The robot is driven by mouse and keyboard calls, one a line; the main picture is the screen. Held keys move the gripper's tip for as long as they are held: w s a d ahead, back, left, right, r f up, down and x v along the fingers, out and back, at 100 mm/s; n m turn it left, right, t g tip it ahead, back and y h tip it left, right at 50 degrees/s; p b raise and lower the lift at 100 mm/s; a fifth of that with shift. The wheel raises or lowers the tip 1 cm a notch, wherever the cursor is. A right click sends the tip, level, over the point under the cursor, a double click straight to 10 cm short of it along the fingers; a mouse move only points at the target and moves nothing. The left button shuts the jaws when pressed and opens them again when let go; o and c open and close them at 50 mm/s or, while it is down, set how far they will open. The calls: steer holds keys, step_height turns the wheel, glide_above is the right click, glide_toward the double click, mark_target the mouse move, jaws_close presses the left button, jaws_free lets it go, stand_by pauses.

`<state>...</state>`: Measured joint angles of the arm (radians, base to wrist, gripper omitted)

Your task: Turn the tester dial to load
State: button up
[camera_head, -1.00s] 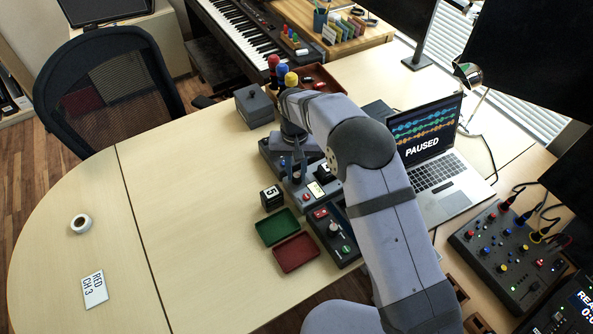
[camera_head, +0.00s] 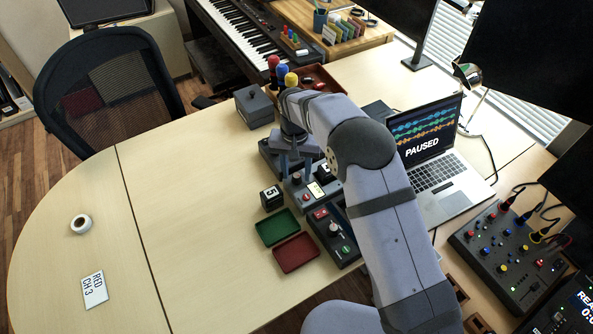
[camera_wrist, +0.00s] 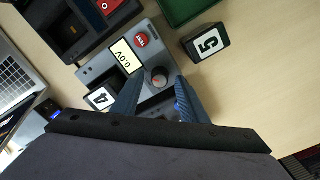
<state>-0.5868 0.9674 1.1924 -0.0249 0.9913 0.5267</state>
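The tester is a grey box with a 0.0V display and a red TEST button (camera_wrist: 141,40) in the wrist view. Its dial (camera_wrist: 159,77) is a dark round knob with a small reddish mark on top. The tester (camera_head: 318,199) also shows in the head view, partly behind my gripper. My gripper (camera_wrist: 157,86) is open, with its two blue-grey fingertips on either side of the dial's near edge. I see a gap between them and cannot tell if either touches the knob. The dial's position labels are not readable. In the head view my gripper (camera_head: 294,173) points down over the tester.
A block marked 5 (camera_head: 271,197) stands left of the tester; a block marked 4 (camera_wrist: 100,97) sits at its other side. Green (camera_head: 277,228) and red (camera_head: 295,252) trays and a dark control box (camera_head: 337,238) lie in front. A laptop (camera_head: 440,175) is at right.

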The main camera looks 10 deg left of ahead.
mark_target(298, 175)
steer(key=shift+r, duration=0.1)
steer(key=shift+a+r+b, duration=0.1)
steer(key=shift+r+b, duration=0.75)
steer(key=shift+r, duration=2.7)
steer(key=shift+d+r, duration=0.1)
steer(key=shift+d, duration=0.25)
steer(key=s+d+r+p, duration=0.1)
steer(key=s+d+r, duration=0.15)
steer(key=d, duration=0.65)
steer(key=s+d+r+p, duration=0.15)
steer(key=s+d, duration=0.25)
steer(key=d, duration=0.5)
steer(key=s+d, duration=0.5)
steer(key=s, duration=0.3)
steer(key=s+d+f, duration=0.1)
steer(key=s+d, duration=0.4)
steer(key=s, duration=0.3)
steer(key=shift+s+d+f+m, duration=0.15)
steer(key=shift+d+m, duration=0.2)
steer(key=shift+m, duration=0.05)
